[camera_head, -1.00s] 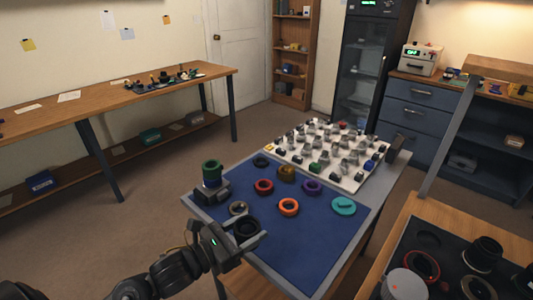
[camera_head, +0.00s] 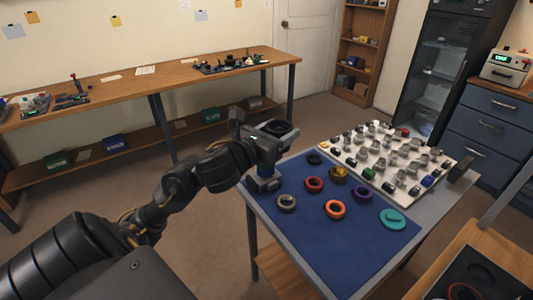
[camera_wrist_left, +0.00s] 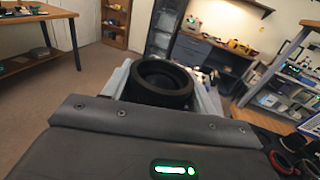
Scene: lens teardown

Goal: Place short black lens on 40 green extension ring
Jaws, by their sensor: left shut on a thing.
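My left gripper (camera_head: 272,134) is shut on the short black lens (camera_head: 275,128). It holds the lens upright above the camera body (camera_head: 264,184) at the mat's left corner. In the left wrist view the lens (camera_wrist_left: 162,84) sits between the fingers with its dark round opening facing up. The green extension ring is not visible now, and my gripper covers the space over the camera body. A bit of blue shows just below the gripper. I cannot tell whether the lens touches anything under it. My right gripper is out of view.
The blue mat (camera_head: 312,245) carries loose rings, including a red ring (camera_head: 314,185), an orange ring (camera_head: 335,209) and a teal piece (camera_head: 392,219). A white board (camera_head: 420,181) with many small parts stands behind. A wooden bench (camera_head: 120,87) runs along the wall.

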